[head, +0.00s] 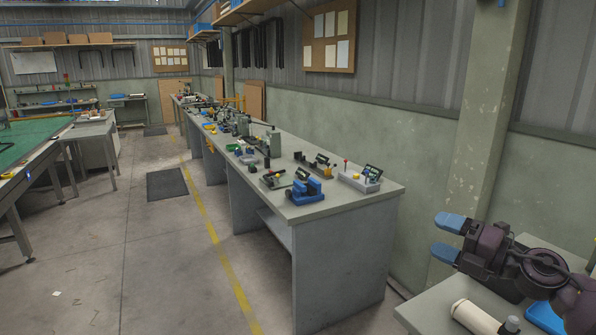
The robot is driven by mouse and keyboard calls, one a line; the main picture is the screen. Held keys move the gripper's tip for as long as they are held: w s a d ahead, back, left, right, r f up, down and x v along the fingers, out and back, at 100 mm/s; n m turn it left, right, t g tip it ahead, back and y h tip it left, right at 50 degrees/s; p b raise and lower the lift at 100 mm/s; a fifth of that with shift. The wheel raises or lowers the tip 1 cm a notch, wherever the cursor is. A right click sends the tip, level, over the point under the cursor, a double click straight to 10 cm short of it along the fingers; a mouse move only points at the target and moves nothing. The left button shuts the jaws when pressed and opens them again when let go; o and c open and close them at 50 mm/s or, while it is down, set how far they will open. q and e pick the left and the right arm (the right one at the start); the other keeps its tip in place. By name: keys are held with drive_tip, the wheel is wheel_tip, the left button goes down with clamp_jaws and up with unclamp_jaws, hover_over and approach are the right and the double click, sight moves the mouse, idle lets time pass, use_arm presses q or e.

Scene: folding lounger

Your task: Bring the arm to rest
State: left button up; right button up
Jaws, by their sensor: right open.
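My right gripper (438,236) is at the lower right of the head view, with its two blue fingers pointing left. The fingers are apart and nothing is between them. Its dark arm comes in from the right edge, above a grey worktop (432,312). The gripper shows in front of the green wall, near the pillar. My left gripper is out of view. No lounger shows in this view.
A white cylinder (473,318) and a blue tray (544,318) are on the worktop near my right arm. A long grey workbench (345,199) with tools runs along the wall. A green-topped table (28,142) stands at left.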

drive_tip(key=s+d+f+m+t+h, duration=0.15)
drive_tip(key=s+f+m+h, duration=0.3)
drive_tip(key=f+m, duration=0.55)
drive_tip(key=s+f+m+t+h, duration=0.25)
drive_tip(key=f+m+h, duration=0.35)
drive_tip(key=f+m, duration=0.45)
drive_tip(key=s+a+f+m+g+h, duration=0.1)
drive_tip(key=s+f+m+g, duration=0.1)
drive_tip(key=s+f+m, duration=0.2)
drive_tip(key=s+a+f+m+g+h, duration=0.1)
drive_tip(key=s+a+f+m+g, duration=0.1)
drive_tip(key=s+f, duration=0.9)
drive_tip(key=s+m+g, duration=0.1)
drive_tip(key=s+m, duration=0.1)
drive_tip(key=s, duration=0.3)
drive_tip(key=shift+s+f+m, duration=0.15)
drive_tip(key=shift+f+m, duration=0.05)
drive_tip(key=shift+m, duration=0.15)
drive_tip(key=shift+h, duration=0.25)
drive_tip(key=shift+c, duration=0.2)
